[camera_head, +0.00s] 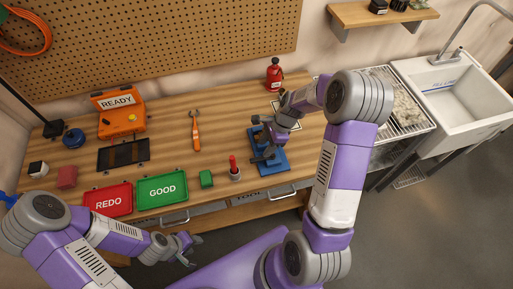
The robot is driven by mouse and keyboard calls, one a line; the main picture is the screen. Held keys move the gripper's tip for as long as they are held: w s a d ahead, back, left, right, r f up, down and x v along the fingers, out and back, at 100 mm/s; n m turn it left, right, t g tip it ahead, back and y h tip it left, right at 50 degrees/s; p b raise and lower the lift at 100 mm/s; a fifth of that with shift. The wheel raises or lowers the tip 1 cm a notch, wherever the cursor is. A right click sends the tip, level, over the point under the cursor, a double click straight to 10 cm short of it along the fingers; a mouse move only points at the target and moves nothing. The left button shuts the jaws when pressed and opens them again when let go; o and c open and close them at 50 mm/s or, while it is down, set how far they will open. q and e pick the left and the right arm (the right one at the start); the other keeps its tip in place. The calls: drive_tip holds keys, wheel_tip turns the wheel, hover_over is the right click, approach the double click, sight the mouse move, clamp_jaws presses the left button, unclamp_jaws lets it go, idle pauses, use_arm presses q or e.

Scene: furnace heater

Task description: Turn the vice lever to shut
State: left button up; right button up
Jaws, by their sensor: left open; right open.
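The vice stands on a blue base (272,166) at the right part of the wooden workbench. Its dark jaws and lever are partly hidden by my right gripper. My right gripper (262,131) is open and reaches down over the vice from the upper right. I cannot tell whether it touches the lever. My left gripper (193,252) is open and empty, low in front of the bench edge.
A green GOOD tray (162,202) and a red REDO tray (108,212) lie along the front edge. A sink (452,88) is at the right.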

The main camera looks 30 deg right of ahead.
sight(258, 158)
drive_tip(key=x, duration=0.6)
drive_tip(key=shift+s, duration=0.2)
drive_tip(key=shift+c, duration=0.3)
clamp_jaws()
